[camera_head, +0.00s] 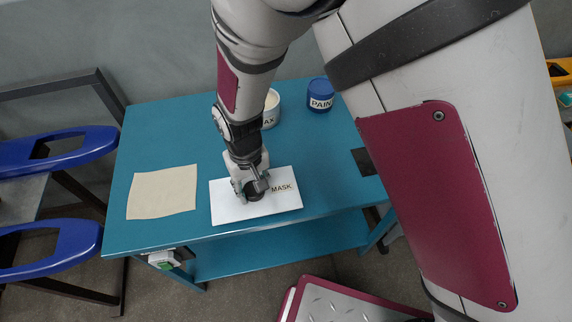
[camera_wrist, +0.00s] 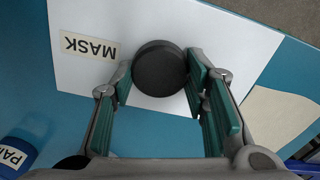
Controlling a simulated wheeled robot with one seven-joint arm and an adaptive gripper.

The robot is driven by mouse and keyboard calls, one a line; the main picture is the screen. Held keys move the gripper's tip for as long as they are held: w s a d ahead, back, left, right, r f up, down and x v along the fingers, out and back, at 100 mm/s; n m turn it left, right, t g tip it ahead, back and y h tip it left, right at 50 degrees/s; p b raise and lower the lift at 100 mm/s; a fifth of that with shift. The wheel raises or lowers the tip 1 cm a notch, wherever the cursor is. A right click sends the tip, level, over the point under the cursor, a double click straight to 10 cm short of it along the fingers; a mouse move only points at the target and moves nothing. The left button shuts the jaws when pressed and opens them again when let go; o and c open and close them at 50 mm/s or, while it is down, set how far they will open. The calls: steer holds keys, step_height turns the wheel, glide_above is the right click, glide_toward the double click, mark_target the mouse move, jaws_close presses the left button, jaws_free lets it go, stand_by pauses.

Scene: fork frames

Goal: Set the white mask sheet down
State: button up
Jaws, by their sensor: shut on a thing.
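The white mask sheet (camera_head: 229,207) lies flat, or very nearly so, over the blue table near its front edge; I cannot tell whether it touches the top. It bears a MASK label (camera_head: 283,188) and a dark round knob (camera_head: 255,191). In the wrist view the sheet (camera_wrist: 215,32) fills the upper middle, with the knob (camera_wrist: 159,68) between my fingers. My gripper (camera_head: 252,188) is above the sheet, shut on the knob. The gripper also shows in the wrist view (camera_wrist: 160,88), its green pads at the knob's sides.
A beige sheet (camera_head: 162,192) lies on the blue table (camera_head: 200,130) to the left. A white tub (camera_head: 271,108) and a blue paint pot (camera_head: 320,96) stand at the back. A dark square (camera_head: 366,161) is at the right. Blue-armed frames (camera_head: 50,250) stand left of the table.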

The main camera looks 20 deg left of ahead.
mark_target(284, 168)
steer(key=w+d+b, duration=0.1)
steer(key=w, duration=0.2)
steer(key=w+d+b, duration=0.2)
steer(key=w, duration=0.2)
steer(key=w+d+f+b, duration=0.1)
steer(key=w+b, duration=0.1)
steer(key=w, duration=0.1)
steer(key=shift+w+d+f, duration=0.1)
steer(key=shift+w+d, duration=0.05)
steer(key=shift+d, duration=0.05)
steer(key=shift+f+b, duration=0.95)
steer(key=shift+f, duration=0.75)
steer(key=shift+f, duration=0.2)
steer(key=o, duration=1.2)
steer(key=shift+r, duration=0.1)
